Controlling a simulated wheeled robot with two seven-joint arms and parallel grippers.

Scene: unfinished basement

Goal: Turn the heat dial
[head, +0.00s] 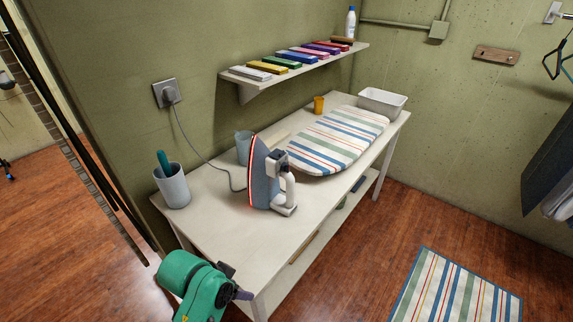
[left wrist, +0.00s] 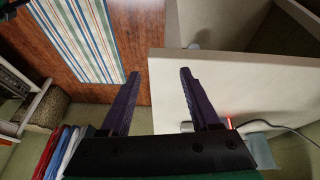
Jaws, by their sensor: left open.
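A blue-grey iron (head: 261,178) stands upright on its heel on the white table (head: 222,228), with a white handle and a glowing orange-red edge. Its heat dial is too small to make out for sure. My left gripper (head: 237,283) is open and empty beside the table's near end, well short of the iron. In the left wrist view its two dark fingers (left wrist: 159,74) are spread apart with nothing between them. A small red-edged bit, probably the iron (left wrist: 229,123), shows there behind the gripper's right side. My right gripper is not in view.
A cord runs from the iron to a wall outlet (head: 167,94). A grey cup (head: 173,188) with a teal-handled item and a blue cup (head: 242,148) stand nearby. A striped ironing pad (head: 338,139) lies behind. A shelf (head: 246,83) overhangs the back. The table's front left is clear.

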